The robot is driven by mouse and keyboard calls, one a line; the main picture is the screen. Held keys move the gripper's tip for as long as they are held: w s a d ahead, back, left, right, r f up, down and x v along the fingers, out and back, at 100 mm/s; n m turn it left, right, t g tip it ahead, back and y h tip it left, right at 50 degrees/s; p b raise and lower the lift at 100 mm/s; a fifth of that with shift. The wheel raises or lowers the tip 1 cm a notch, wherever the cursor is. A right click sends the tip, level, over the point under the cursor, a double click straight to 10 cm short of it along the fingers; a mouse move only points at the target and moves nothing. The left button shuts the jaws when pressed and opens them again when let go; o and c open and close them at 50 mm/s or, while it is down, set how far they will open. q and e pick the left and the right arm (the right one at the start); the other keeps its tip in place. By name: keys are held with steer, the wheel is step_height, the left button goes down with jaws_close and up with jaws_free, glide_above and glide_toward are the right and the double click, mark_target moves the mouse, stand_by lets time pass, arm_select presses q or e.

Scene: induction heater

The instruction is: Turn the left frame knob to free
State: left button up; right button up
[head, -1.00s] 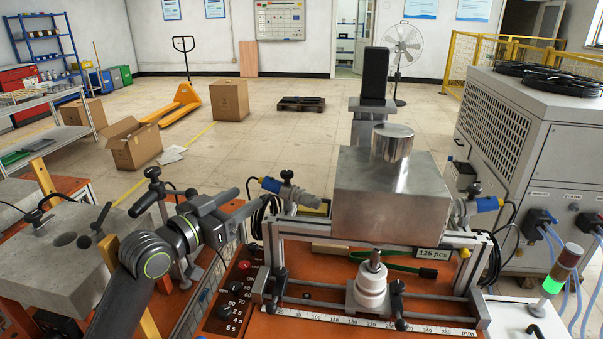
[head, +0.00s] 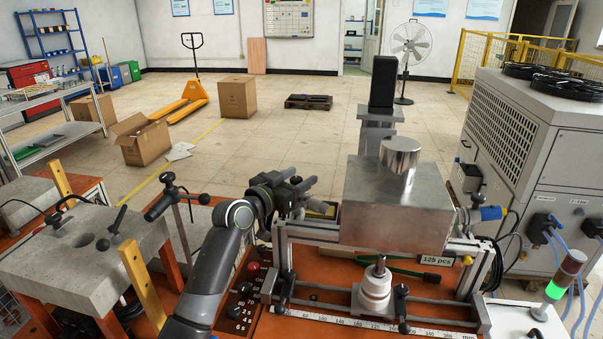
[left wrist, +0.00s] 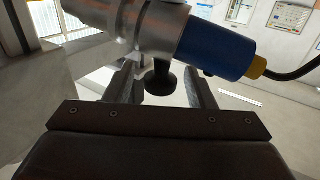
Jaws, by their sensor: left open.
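The left gripper (head: 297,190) is at the upper left corner of the metal frame (head: 283,250), beside the left fitting, which it mostly hides in the head view. In the left wrist view the fitting is a silver cylinder (left wrist: 110,35) with a blue section (left wrist: 217,45) and a yellow end. A black round knob (left wrist: 160,80) stands out from the cylinder. The open fingers (left wrist: 162,88) lie on either side of the knob, with a visible gap to each. Contact cannot be made out. My right gripper is not in view.
A large metal block (head: 395,205) with a cylinder (head: 400,158) on top stands right of the gripper. A black-handled post (head: 180,205) stands left of the arm. A white insulator-like part (head: 377,288) sits on the front rails. A chiller unit (head: 545,150) is at the right.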

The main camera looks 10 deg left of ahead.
arm_select(q)
steer(key=shift+w+d, duration=0.35)
steer(key=shift+w, duration=0.3)
